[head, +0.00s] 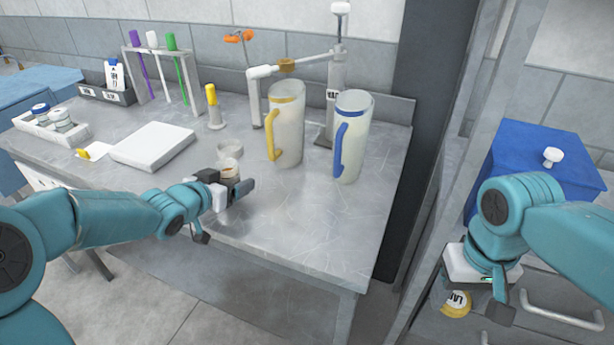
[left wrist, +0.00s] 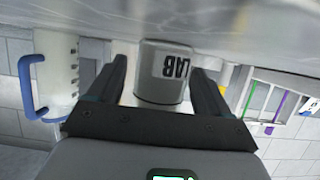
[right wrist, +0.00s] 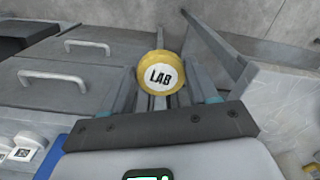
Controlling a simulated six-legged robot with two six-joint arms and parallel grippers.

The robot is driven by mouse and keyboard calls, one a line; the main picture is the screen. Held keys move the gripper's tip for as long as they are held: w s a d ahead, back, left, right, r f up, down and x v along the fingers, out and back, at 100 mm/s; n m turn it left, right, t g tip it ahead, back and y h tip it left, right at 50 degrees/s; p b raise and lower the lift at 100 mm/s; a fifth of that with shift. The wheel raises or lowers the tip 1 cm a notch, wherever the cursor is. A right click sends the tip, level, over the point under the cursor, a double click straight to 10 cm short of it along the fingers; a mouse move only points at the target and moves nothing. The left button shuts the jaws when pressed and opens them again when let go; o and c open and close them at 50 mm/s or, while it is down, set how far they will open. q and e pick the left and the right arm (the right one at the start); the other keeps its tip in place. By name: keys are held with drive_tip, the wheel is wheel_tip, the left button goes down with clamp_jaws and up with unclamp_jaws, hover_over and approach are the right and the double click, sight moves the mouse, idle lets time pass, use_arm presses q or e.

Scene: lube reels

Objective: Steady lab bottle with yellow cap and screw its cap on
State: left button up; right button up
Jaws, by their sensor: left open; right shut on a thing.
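The lab bottle (head: 229,170) stands uncapped on the grey bench, and its open mouth shows in the head view. In the left wrist view the pale bottle (left wrist: 166,72), marked LAB, sits between the fingers of my left gripper (left wrist: 160,95). Those fingers are open, one on each side, with gaps showing. The left gripper (head: 226,212) is low at the bench top in the head view. My right gripper (right wrist: 160,95) is shut on the yellow cap (right wrist: 161,73), whose white LAB face shows. The cap (head: 457,303) is held away from the bench, at the lower right.
Two tall jugs, one yellow-handled (head: 287,125) and one blue-handled (head: 351,140), stand right of the bottle. A white slab (head: 152,146) lies left. A drawer cabinet (head: 555,320) and blue box (head: 540,150) are at right.

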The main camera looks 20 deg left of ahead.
use_arm(q)
drive_tip(key=c, duration=1.2)
drive_tip(key=shift+r, duration=0.1)
